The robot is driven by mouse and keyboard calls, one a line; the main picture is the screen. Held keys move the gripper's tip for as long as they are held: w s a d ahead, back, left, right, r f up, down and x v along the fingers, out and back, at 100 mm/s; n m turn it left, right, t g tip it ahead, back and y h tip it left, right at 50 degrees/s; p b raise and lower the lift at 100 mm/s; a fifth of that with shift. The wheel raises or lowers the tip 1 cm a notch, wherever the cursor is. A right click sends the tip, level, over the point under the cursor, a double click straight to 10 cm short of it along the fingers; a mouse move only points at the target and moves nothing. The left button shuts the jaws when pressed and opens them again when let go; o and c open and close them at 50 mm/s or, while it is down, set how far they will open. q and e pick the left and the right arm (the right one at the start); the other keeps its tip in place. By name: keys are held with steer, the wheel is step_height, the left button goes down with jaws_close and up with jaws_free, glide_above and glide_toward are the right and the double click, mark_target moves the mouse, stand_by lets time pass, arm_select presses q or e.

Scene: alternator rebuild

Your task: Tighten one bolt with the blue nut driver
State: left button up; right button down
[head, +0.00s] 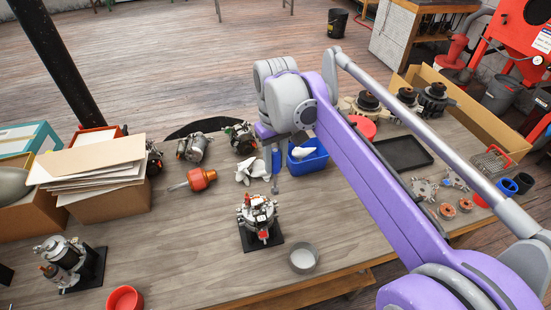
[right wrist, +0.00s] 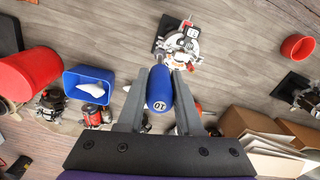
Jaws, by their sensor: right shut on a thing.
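The blue nut driver (head: 275,160) hangs upright in the head view, its grey shaft pointing down just behind and right of the alternator on a black stand (head: 258,215). My right gripper (right wrist: 161,88) is shut on the driver's blue handle (right wrist: 159,90), which carries a white label on its end. In the right wrist view the alternator (right wrist: 180,45) lies just beyond the handle, and the handle hides most of the shaft. I cannot tell whether the driver's tip touches anything. The individual bolts are too small to make out. My left gripper is not in view.
A blue bin (head: 310,162) holding something white stands right of the driver. White crumpled pieces (head: 250,172) lie left of it. A grey bowl (head: 303,259) stands near the front edge, and another alternator (head: 70,262) stands at left. The table's left-centre is clear.

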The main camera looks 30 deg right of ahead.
mark_target(276, 173)
steer(key=n, duration=0.5)
steer(key=shift+w, duration=0.1)
steer(key=n, duration=0.6)
steer(key=shift+d+p, duration=0.1)
steer(key=shift+p, duration=0.25)
steer(key=n, duration=0.9)
steer(key=shift+n, duration=0.3)
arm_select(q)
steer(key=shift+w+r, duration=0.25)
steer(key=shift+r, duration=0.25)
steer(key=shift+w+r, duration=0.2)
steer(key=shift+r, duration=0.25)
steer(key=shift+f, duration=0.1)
arm_select(e)
steer(key=shift+f, duration=0.1)
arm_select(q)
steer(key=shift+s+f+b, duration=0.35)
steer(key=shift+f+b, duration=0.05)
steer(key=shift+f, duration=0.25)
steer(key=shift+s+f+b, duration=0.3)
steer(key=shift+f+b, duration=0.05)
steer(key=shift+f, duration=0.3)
arm_select(e)
steer(key=shift+f, duration=1.9)
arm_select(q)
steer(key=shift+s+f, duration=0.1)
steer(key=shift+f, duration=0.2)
arm_select(e)
steer(key=shift+f, duration=0.5)
